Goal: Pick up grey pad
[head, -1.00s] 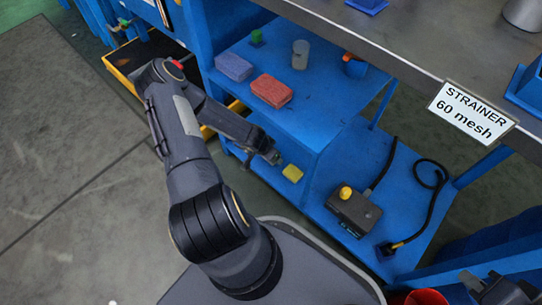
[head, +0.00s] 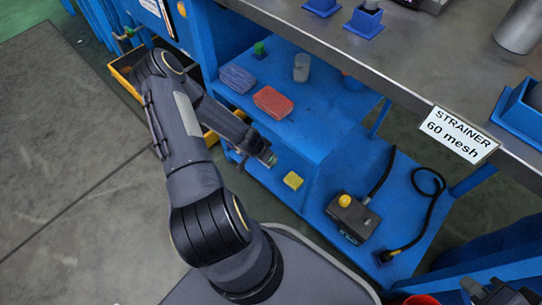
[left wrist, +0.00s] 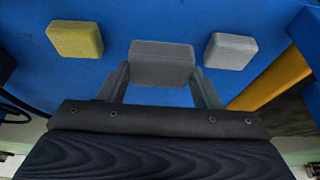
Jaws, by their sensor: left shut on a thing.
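The grey pad (left wrist: 161,63) is a dark grey block, held between the two fingers of my left gripper (left wrist: 163,80) in the left wrist view. The left gripper is shut on it, over the blue shelf. I cannot tell if the pad is clear of the shelf surface. In the head view the left gripper (head: 268,158) is beside the yellow pad, and the grey pad is mostly hidden. My right gripper (head: 495,291) shows only partly at the bottom right edge; its jaws are unclear.
A yellow pad (left wrist: 75,39) and a light grey pad (left wrist: 230,51) lie on either side. Higher up are a blue sponge (head: 237,78), a red sponge (head: 272,102) and a pale cylinder (head: 301,67). A dark box with a yellow button (head: 352,216) stands right.

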